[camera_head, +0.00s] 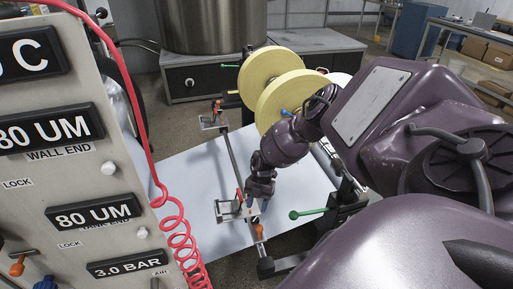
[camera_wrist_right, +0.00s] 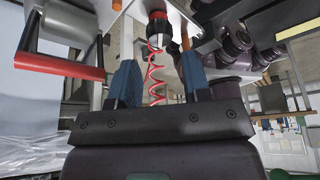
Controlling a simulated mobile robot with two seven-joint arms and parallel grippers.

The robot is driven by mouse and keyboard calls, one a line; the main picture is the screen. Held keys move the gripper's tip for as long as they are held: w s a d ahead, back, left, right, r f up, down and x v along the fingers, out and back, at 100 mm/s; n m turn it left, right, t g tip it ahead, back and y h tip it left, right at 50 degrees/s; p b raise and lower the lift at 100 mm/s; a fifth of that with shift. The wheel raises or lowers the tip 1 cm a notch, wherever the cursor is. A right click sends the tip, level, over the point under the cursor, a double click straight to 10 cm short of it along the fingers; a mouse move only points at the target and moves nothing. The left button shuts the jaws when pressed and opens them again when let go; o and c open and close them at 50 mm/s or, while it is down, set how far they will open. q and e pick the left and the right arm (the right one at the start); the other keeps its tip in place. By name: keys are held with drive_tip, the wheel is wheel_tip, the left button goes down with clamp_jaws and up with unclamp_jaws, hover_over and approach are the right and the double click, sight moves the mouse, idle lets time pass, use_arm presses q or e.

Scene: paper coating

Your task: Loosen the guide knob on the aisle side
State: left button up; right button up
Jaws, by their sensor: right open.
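A bar crosses the pale paper web, with a small guide at each end. The near guide (camera_head: 229,211) has a red upright part, and an orange knob (camera_head: 259,231) stands close by at the bar's near end. The far guide (camera_head: 214,121) has a similar red-topped part. My right gripper (camera_head: 257,207) points down beside the near guide, its blue fingertips apart and empty. In the right wrist view, a red-and-black knob-like part (camera_wrist_right: 158,30) sits beyond and between the open fingers (camera_wrist_right: 160,82); I cannot tell whether they touch it. My left gripper is out of view.
A control panel (camera_head: 85,172) with a red coiled hose (camera_head: 180,230) stands at the left. Yellow rolls (camera_head: 285,95) stand behind my right arm. A green-knobbed lever (camera_head: 308,213) is right of the gripper. The paper web (camera_head: 195,175) lies under the bar.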

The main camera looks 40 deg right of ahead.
drive_tip(key=shift+v, duration=2.6)
